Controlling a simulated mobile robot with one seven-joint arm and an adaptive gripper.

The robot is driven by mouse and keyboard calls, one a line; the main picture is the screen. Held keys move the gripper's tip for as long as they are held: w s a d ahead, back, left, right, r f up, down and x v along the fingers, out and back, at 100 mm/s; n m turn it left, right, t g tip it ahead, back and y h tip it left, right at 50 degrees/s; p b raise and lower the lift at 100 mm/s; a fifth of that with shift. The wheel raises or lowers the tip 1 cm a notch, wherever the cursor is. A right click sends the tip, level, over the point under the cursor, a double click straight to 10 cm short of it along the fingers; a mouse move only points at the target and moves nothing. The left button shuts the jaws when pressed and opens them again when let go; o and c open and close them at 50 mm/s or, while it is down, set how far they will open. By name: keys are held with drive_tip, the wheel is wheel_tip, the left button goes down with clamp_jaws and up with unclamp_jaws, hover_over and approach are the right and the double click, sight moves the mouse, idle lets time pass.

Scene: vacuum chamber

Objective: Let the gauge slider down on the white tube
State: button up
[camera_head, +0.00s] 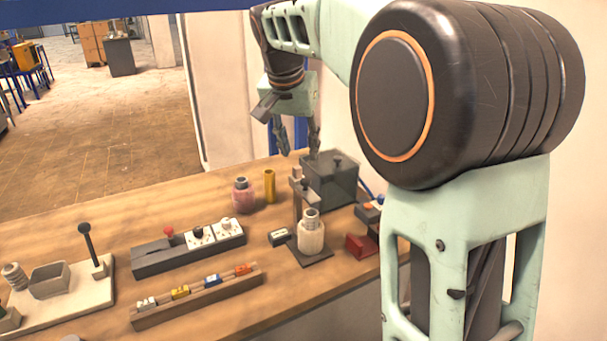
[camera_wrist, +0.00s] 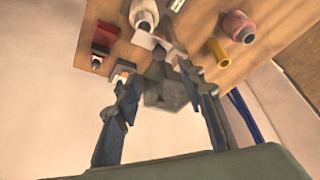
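The gauge stand (camera_head: 299,203) is a dark upright post on a flat dark base plate, with a grey slider block (camera_head: 304,187) near its top. The white tube (camera_head: 311,238), a pale bottle-like piece with a narrower grey neck, stands upright on the plate in front of the post. The slider appears to sit above the neck; I cannot tell the exact gap. My gripper (camera_head: 297,138) is open and empty, pointing down above the stand and the dark box. In the wrist view my fingers (camera_wrist: 158,78) are spread apart, with the white tube (camera_wrist: 144,14) and the stand's pale bracket (camera_wrist: 155,42) beyond them.
A dark grey box (camera_head: 335,186) stands just behind the gauge. A red block (camera_head: 361,245) is to its right, a small display (camera_head: 279,237) to its left. A yellow cylinder (camera_head: 269,186) and pink jar (camera_head: 242,195) stand behind left. Switch strip (camera_head: 160,260) and rack (camera_head: 200,298) lie further left.

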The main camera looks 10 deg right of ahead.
sight(305, 180)
drive_tip(key=x, duration=1)
drive_tip(key=shift+w+d+f, duration=0.15)
drive_tip(key=shift+d+f, duration=0.05)
drive_tip(key=shift+f, duration=0.15)
drive_tip(key=shift+f+b, duration=0.1)
drive_tip(key=shift+b, duration=0.2)
drive_tip(key=c, duration=0.9)
